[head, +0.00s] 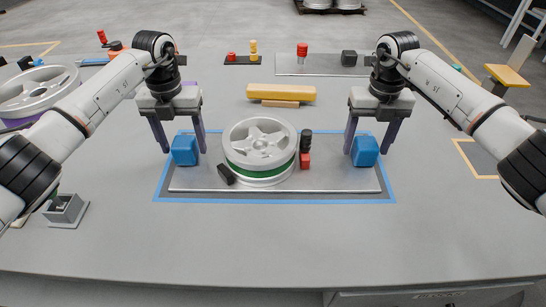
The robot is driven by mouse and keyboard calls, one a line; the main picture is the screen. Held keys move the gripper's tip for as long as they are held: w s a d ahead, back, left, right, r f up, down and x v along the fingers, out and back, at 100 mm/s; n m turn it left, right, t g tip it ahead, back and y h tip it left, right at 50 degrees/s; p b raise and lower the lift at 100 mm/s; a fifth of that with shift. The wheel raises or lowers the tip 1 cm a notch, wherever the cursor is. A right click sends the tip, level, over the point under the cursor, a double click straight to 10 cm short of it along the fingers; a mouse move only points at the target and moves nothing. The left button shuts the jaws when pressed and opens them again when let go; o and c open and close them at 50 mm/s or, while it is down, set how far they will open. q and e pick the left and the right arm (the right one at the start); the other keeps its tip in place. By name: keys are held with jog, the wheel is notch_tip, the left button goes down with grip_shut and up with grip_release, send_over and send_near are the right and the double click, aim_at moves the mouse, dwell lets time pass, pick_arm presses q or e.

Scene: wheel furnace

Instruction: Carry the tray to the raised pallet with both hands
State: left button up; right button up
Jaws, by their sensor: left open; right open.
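The tray (330,180) is a flat grey metal plate on the table, inside a blue taped outline. It has a blue block-shaped handle at its left end (185,150) and another at its right end (365,151). A silver wheel (260,145) with a green band rests on the tray. My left gripper (183,150) is open, its fingers at the left blue handle. My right gripper (370,152) is open, its fingers at the right blue handle. I cannot tell whether the fingers touch the handles. No raised pallet can be clearly identified in this view.
A red and black part (305,150) stands beside the wheel, and a small black block (226,174) is at its left. A yellow bar (281,92) lies behind the tray. Another wheel (38,90) is at far left. The table's front is clear.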

pick_arm(q)
jog(key=shift+f, duration=1.1)
pick_arm(e)
jog(key=shift+f, duration=1.1)
